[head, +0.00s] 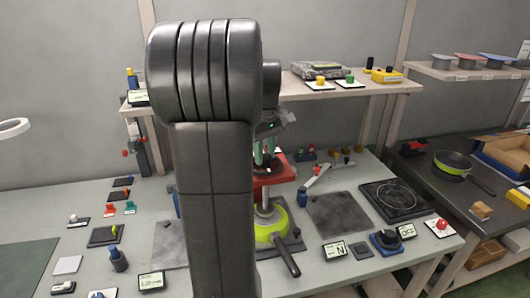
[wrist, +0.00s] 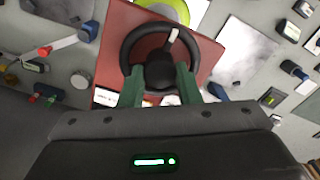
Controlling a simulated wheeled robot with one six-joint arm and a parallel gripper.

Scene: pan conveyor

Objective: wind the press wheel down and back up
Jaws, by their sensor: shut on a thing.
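The press wheel (wrist: 128,48) is a black ring with a dark hub and a pale mark, seen from above in the wrist view over the red press body (wrist: 112,25). My gripper (wrist: 160,82) has its two green fingers on either side of the wheel's near part and is shut on the wheel. In the head view my gripper (head: 267,150) is above the red press head (head: 275,180), and my arm hides the wheel and much of the press. A lime-green pan (head: 265,235) with a black handle sits beneath the press head.
A dark plate (head: 340,216) and a black square burner (head: 395,200) lie right of the press. Small displays, knobs and switches cover the bench on both sides. A shelf (head: 350,90) runs behind, and another green pan (head: 453,163) stands on the dark right-hand table.

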